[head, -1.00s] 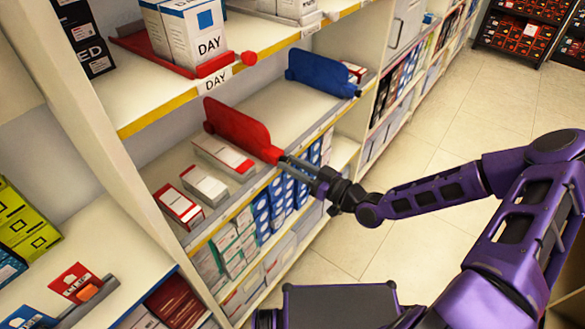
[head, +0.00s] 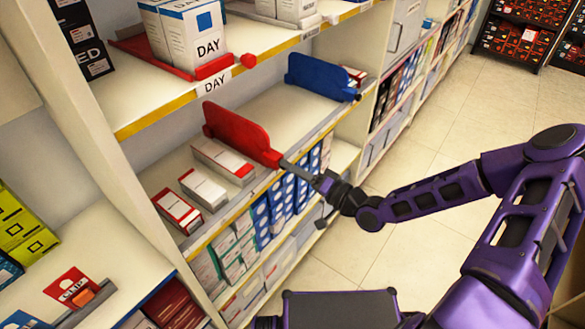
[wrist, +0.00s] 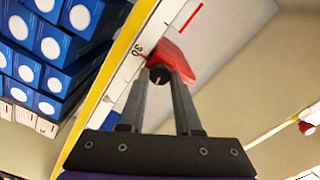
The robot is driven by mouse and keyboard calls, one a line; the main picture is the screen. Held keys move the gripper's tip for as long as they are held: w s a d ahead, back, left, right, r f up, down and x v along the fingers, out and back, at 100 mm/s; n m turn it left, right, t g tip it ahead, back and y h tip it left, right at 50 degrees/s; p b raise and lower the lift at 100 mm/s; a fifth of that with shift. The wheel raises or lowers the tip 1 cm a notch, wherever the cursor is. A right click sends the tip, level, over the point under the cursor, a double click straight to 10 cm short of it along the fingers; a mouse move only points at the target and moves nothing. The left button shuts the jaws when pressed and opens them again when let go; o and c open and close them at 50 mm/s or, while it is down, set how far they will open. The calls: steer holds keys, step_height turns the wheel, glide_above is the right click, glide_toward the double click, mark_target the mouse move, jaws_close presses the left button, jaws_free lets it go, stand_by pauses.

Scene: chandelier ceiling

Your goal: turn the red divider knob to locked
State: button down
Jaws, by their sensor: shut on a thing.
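The red divider (head: 238,132) stands upright on the middle shelf, running back from the front edge. Its front end shows in the wrist view as a red piece (wrist: 181,60) with a small dark round knob (wrist: 159,75) that has a pale mark. My gripper (head: 284,163) reaches this front end from the aisle side. In the wrist view its two fingers (wrist: 161,80) are shut on the knob, one on each side. The fingers hide part of the knob, and I cannot read its lock setting.
Several white and red boxes (head: 205,189) lie left of the divider. A blue divider (head: 319,75) stands farther along the same shelf. The upper shelf edge (head: 180,106) overhangs behind. The aisle floor (head: 432,150) is clear.

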steer(key=shift+m, duration=0.9)
steer(key=c, duration=0.6)
jaws_free()
steer(key=shift+d, duration=0.1)
steer(key=v, duration=1.7)
steer(key=shift+p, duration=0.35)
steer(key=shift+s+d+f, duration=0.1)
steer(key=shift+s, duration=0.05)
